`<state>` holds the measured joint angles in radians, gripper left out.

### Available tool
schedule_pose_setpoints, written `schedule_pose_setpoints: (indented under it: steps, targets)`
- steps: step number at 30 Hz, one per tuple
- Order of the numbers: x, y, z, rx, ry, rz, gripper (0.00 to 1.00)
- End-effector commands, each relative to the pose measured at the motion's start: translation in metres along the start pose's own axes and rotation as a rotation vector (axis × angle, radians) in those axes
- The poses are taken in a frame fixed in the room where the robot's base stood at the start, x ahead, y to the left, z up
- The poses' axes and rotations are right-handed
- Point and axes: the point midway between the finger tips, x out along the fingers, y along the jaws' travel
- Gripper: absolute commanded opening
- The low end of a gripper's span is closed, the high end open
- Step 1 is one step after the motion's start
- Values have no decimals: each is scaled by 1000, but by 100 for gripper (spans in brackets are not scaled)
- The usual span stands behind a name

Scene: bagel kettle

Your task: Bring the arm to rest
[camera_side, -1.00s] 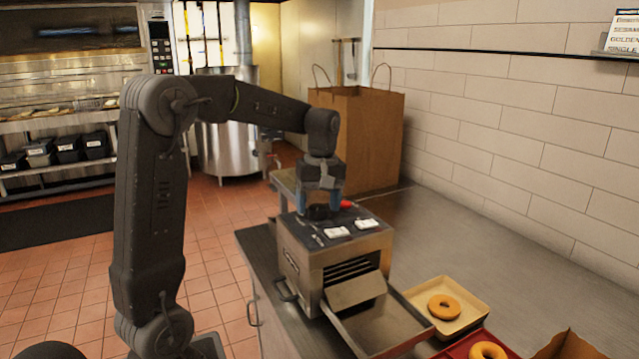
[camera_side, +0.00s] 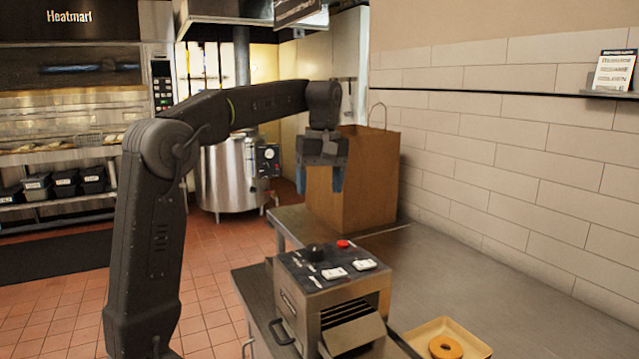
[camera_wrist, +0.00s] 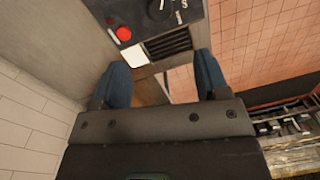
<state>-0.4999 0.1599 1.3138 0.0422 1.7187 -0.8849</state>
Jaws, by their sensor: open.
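My gripper (camera_side: 321,182) is open and empty. In the side view it points down, raised well above the steel toaster-like machine (camera_side: 335,307) and in front of the brown paper bag (camera_side: 370,185). In the wrist view its two blue fingers (camera_wrist: 162,85) stand apart with nothing between them. The machine's dark top panel (camera_side: 327,268) has a black knob (camera_side: 315,250), a red button (camera_side: 343,244) and white switches. The red button also shows in the wrist view (camera_wrist: 123,33), beyond the fingers.
The steel counter (camera_side: 460,275) has clear room right of the machine. A tan tray (camera_side: 466,338) with a bagel (camera_side: 446,347) sits at the lower right. A tiled wall (camera_side: 500,150) borders the counter. A steel kettle (camera_side: 230,175) stands behind on the floor.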

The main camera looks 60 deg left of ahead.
Motion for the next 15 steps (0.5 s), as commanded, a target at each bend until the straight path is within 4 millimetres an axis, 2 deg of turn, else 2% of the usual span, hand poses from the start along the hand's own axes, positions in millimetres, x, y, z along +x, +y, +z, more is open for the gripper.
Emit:
schedule_pose_setpoints:
  steps: [11,15]
  targets:
    - [0,0,1,4,1,2,68]
    - [1,-4,21,97,25,31,68]
